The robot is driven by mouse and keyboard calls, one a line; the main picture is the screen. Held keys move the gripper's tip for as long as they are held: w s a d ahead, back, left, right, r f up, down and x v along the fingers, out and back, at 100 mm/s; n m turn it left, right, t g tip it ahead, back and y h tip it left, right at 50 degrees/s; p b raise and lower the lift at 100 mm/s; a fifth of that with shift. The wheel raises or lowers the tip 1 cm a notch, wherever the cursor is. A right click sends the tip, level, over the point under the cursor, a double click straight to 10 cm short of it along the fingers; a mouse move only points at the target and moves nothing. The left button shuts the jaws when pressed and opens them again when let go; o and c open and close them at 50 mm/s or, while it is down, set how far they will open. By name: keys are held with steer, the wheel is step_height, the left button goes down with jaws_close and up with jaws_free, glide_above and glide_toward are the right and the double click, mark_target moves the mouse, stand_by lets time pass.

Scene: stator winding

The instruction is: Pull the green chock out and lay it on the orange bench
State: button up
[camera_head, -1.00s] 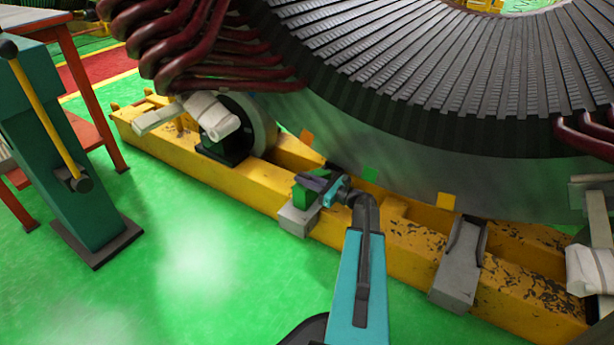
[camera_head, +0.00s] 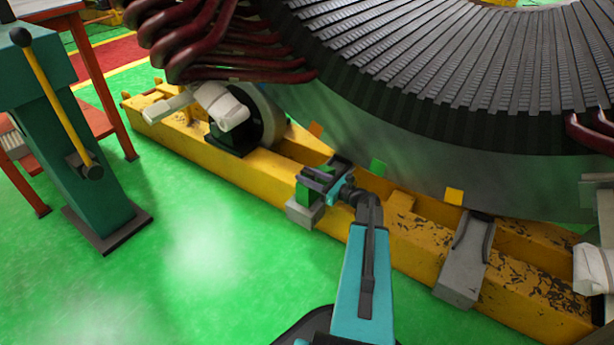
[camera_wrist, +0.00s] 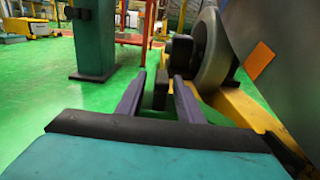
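The green chock (camera_head: 305,194) sits on a grey block (camera_head: 303,213) at the side of the yellow beam. My gripper (camera_head: 318,176) is right at the chock, its fingers over or beside its upper part, pointing left. In the wrist view my gripper (camera_wrist: 159,80) has its two purple-grey fingers well apart. A narrow dark upright piece (camera_wrist: 160,92) shows between them; I cannot tell whether it is part of the chock. No finger clearly touches it. The orange bench (camera_head: 110,100) stands at the far left, partly hidden by a green post.
The green post (camera_head: 95,165) with a yellow lever (camera_head: 57,105) stands before the bench. The large stator (camera_head: 420,140) hangs close above the yellow beam (camera_head: 400,245). A wheel (camera_head: 262,115) is behind my gripper. Another grey block (camera_head: 465,270) is at right. Green floor at left is clear.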

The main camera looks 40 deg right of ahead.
steer(key=shift+s+r, duration=0.1)
steer(key=shift+s, duration=0.05)
steer(key=shift+s+d+p, duration=0.25)
steer(key=shift+s+p, duration=0.1)
steer(key=shift+s, duration=0.25)
steer(key=p+v, duration=0.4)
steer(key=v, duration=0.8)
steer(key=shift+s, duration=0.1)
